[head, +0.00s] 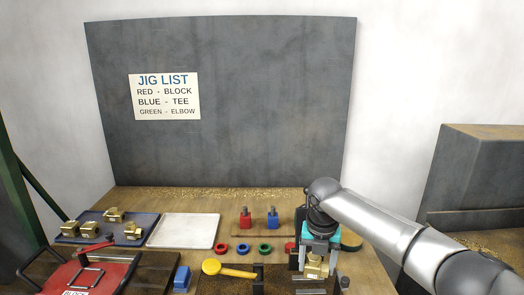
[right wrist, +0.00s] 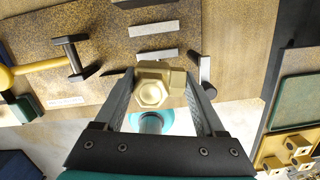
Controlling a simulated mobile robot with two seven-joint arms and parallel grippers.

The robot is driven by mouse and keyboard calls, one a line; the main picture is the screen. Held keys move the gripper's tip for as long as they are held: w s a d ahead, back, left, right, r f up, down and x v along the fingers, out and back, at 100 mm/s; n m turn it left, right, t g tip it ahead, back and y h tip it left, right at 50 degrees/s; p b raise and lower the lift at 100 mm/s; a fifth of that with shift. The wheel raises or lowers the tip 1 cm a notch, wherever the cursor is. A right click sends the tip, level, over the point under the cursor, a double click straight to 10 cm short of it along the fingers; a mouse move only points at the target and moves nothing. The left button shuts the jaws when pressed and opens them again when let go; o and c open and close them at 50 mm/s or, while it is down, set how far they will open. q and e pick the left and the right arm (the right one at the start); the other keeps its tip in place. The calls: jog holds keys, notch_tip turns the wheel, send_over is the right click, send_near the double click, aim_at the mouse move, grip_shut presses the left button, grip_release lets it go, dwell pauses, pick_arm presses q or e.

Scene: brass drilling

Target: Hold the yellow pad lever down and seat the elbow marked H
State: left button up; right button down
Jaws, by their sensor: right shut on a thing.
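The yellow pad lever (head: 230,269) lies roughly level over the brown fixture plate (head: 212,288), with its round pad at the left and a dark post at its right. Part of it shows at the left edge of the right wrist view (right wrist: 32,67). My right gripper (head: 316,259) is shut on a brass elbow (right wrist: 153,88), which sits between its fingers with a hexagonal face toward the wrist camera. The fixture's steel bars (right wrist: 156,54) lie just beyond the elbow. I cannot read a mark on it. My left gripper is out of view.
A blue tray (head: 88,217) with several brass fittings and an empty white tray (head: 184,231) stand at the left. A red jig (head: 103,270) is at the front left. Coloured rings and a red and a blue block (head: 272,219) are behind the fixture.

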jog(key=shift+w+a+r+n+b, duration=0.1)
jog(key=shift+w+r+n+b, duration=0.15)
jog(key=shift+w+n+b, duration=0.75)
jog(key=shift+f+n, duration=0.1)
jog(key=shift+n, duration=0.2)
jog(key=shift+f+b, duration=1.5)
jog(key=shift+f, duration=1.25)
